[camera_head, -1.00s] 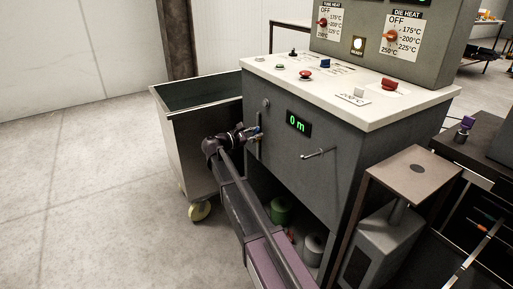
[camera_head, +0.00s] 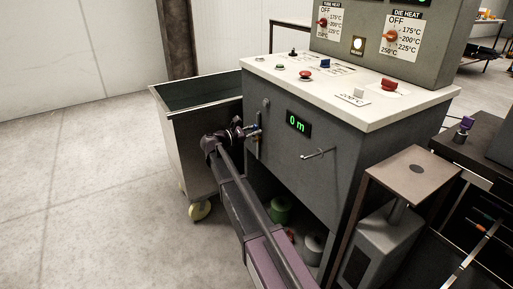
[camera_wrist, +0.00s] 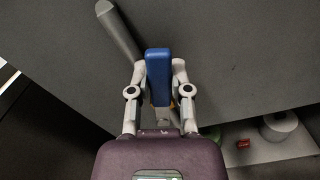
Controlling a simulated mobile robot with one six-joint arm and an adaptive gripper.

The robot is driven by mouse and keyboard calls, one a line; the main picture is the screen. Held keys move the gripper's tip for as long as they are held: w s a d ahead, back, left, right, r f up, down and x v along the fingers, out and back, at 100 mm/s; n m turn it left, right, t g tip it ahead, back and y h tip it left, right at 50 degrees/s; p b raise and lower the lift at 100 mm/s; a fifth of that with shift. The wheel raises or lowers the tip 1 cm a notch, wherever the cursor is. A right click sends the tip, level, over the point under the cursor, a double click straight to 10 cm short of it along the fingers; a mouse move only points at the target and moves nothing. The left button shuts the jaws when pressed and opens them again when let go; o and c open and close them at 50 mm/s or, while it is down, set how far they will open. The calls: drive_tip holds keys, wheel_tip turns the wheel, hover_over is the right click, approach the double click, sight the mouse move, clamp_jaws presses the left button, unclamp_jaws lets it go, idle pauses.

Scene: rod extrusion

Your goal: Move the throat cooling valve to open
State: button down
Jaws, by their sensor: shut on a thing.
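The throat cooling valve shows as a blue handle (camera_wrist: 158,68) in the middle of the wrist view, against the dark grey side of the machine. My gripper (camera_wrist: 157,88) has one finger on each side of the handle and is shut on it. In the head view my gripper (camera_head: 247,131) is at the left part of the machine's front panel, left of the green "0 m" display. The valve body is mostly hidden behind my gripper and the handle.
A grey pipe (camera_wrist: 119,32) runs close to the handle's upper left. A wheeled open bin (camera_head: 185,135) stands left of the machine (camera_head: 335,165). A crank handle (camera_head: 320,153) sticks out right of my arm. The floor at left is clear.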

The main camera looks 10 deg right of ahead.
drive_tip(key=shift+w+a+r+n, duration=0.15)
drive_tip(key=shift+w+n, duration=0.35)
drive_tip(key=shift+n, duration=0.4)
drive_tip(key=shift+w+a+n, duration=0.15)
drive_tip(key=shift+w+n, duration=0.25)
drive_tip(key=shift+n, duration=0.4)
drive_tip(key=shift+c, duration=2.4)
unclamp_jaws()
drive_tip(key=shift+s, duration=0.1)
drive_tip(key=v, duration=1.2)
